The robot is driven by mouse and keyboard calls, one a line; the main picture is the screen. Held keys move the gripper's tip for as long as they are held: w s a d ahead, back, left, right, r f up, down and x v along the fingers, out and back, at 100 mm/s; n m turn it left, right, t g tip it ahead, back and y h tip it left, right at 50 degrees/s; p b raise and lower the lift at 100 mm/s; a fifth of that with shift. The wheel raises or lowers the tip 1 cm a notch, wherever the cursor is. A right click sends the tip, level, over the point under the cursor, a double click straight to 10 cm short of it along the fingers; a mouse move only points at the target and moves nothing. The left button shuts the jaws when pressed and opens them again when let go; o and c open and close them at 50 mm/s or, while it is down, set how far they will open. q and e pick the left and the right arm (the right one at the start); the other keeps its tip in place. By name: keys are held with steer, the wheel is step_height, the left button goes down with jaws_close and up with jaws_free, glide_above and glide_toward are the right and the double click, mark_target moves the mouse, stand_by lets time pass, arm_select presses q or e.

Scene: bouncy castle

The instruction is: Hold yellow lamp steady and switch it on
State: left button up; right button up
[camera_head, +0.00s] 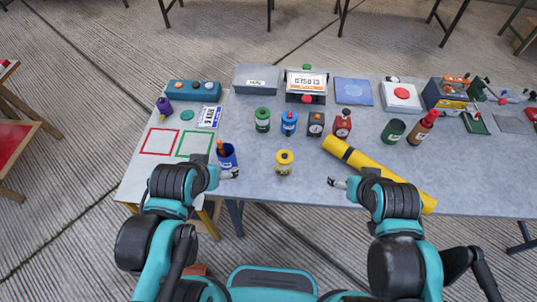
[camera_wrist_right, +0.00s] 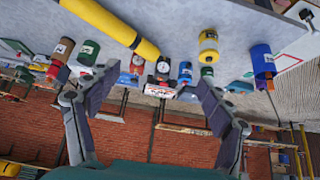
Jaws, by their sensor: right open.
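The yellow lamp (camera_head: 284,162) is a short upright yellow cylinder with a dark band, standing near the front of the grey table. It also shows in the right wrist view (camera_wrist_right: 209,45). My left gripper (camera_head: 231,174) is to the left of the lamp, apart from it, near the blue cup; its finger gap is too small to judge. My right gripper (camera_head: 335,182) is to the right of the lamp near the table's front edge. In the right wrist view my right gripper (camera_wrist_right: 153,84) has its fingers spread with nothing between them.
A blue cup (camera_head: 227,157) stands close to my left gripper. A long yellow tube (camera_head: 367,166) lies diagonally beside my right gripper. Green (camera_head: 263,120) and blue (camera_head: 289,123) canisters stand behind the lamp. The table around the lamp is clear.

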steer(key=shift+s+d, duration=0.15)
steer(key=shift+d, duration=0.3)
steer(key=shift+c, duration=1.1)
steer(key=w+a+f+n+g+y+b, duration=0.2)
steer(key=w+a+f+n+y+b, duration=0.25)
steer(key=w+f, duration=0.2)
steer(key=w+a+f+n+g+y+b, duration=0.25)
steer(key=w+f+n+b, duration=0.2)
steer(key=w, duration=0.35)
steer(key=n+g+y+b, duration=0.2)
steer(key=n+y+b, duration=0.25)
steer(key=n, duration=0.35)
glide_toward(286, 165)
steer(key=w+f, duration=0.3)
steer(key=f, duration=0.2)
steer(key=shift+w+d+f+n+g+y, duration=0.3)
steer(key=shift+d+f+n+y, duration=0.1)
steer(key=shift+f+y, duration=0.1)
steer(key=shift+a+f, duration=0.3)
steer(key=shift+a, duration=0.15)
steer(key=b+x, duration=0.3)
steer(key=x, duration=0.6)
arm_select(q)
step_height(286, 165, down, 16)
steer(key=shift+d+f, duration=0.15)
steer(key=shift+d, duration=0.15)
arm_select(e)
steer(key=shift+c, duration=0.2)
